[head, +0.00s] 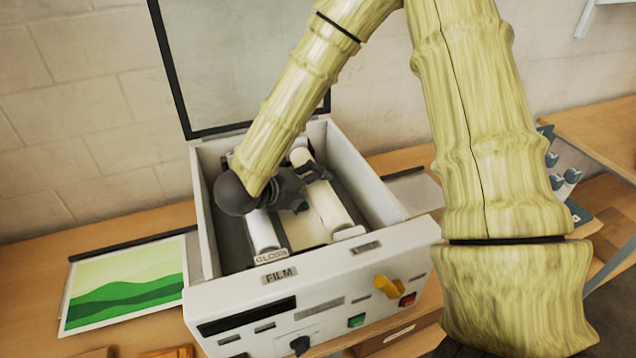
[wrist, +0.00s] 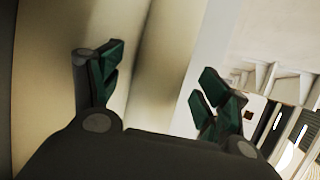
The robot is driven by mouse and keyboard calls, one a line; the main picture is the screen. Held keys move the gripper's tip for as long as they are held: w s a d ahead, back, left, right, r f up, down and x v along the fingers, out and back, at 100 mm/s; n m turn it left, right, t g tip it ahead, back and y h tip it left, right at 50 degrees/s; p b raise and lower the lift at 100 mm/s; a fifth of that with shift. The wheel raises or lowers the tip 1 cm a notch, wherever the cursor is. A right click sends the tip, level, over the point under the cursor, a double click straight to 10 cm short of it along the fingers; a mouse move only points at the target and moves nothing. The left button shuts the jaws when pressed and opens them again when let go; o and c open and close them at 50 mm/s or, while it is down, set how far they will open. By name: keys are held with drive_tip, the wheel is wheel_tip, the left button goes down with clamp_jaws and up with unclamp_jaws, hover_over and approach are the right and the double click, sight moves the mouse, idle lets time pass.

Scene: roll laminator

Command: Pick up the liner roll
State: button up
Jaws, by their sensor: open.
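Two pale rolls lie side by side inside the open laminator (head: 375,195). The left roll (head: 262,230) has a label reading GLOSS at its near end. The right roll (head: 328,207), whose label is too small to read, appears to be the liner roll. My gripper (head: 303,205) is inside the machine, over or beside the right roll, and hides part of both rolls. In the wrist view my gripper (wrist: 160,75) has its two green-padded fingers spread apart. A blurred, pale surface lies close beyond them; contact cannot be told.
The raised lid (head: 235,60) stands behind the machine. A green landscape print (head: 125,285) lies on the table at left. A rack with blue-grey parts (head: 565,180) stands at right. The machine's walls closely surround the rolls.

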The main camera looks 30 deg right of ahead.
drive_tip(key=shift+p+x, duration=0.3)
drive_tip(key=shift+x, duration=0.95)
drive_tip(key=shift+a, duration=0.1)
drive_tip(key=shift+c, duration=0.2)
drive_tip(key=c, duration=1.5)
drive_tip(key=shift+r, duration=0.1)
